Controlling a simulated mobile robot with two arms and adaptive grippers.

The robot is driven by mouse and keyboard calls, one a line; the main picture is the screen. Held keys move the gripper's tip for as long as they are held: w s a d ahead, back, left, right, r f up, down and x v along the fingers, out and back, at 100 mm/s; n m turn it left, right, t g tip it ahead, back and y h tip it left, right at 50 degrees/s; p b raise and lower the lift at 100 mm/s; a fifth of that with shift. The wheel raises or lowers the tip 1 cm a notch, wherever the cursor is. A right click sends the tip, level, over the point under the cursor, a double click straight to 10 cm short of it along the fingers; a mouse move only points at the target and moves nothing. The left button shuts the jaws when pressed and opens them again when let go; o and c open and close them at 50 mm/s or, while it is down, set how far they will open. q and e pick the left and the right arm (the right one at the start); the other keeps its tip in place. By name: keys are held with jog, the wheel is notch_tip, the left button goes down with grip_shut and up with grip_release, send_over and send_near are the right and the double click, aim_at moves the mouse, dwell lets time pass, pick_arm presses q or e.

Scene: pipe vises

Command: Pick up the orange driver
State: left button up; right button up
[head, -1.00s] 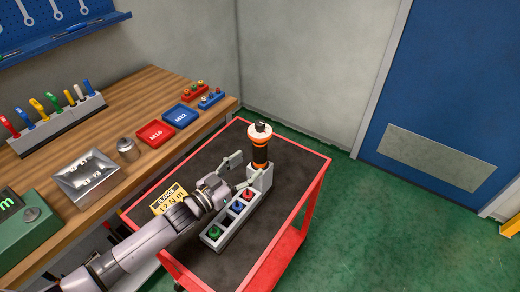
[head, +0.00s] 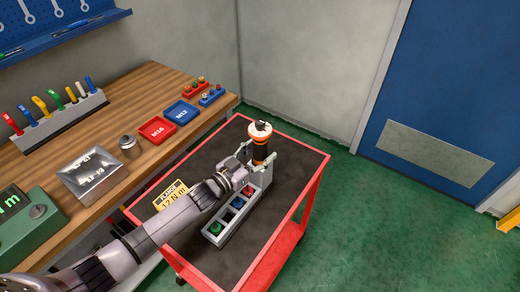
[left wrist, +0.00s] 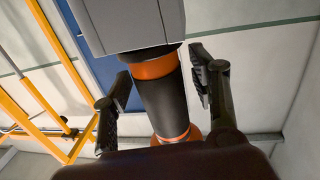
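The orange driver (head: 260,148), with a black grip band and a pale top, stands upright in the grey holder (head: 226,227) on the red cart. My left gripper (head: 258,154) reaches it from the front left, with a finger on either side of the driver. In the left wrist view the driver (left wrist: 163,102) lies between the two spread fingers of the left gripper (left wrist: 160,72). A gap shows on each side, so the gripper is open around it. The grey holder fills the top of that view. My right gripper is not in view.
The holder has coloured sockets in front of the driver. A yellow torque sign (head: 171,195) lies on the dark cart top (head: 205,165). The wooden bench (head: 150,85) at left bears trays and a tool rack.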

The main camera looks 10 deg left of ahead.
pick_arm(q)
grip_shut()
jog(key=shift+w+r, duration=0.1)
jog(key=shift+r, duration=0.05)
dwell(0.6)
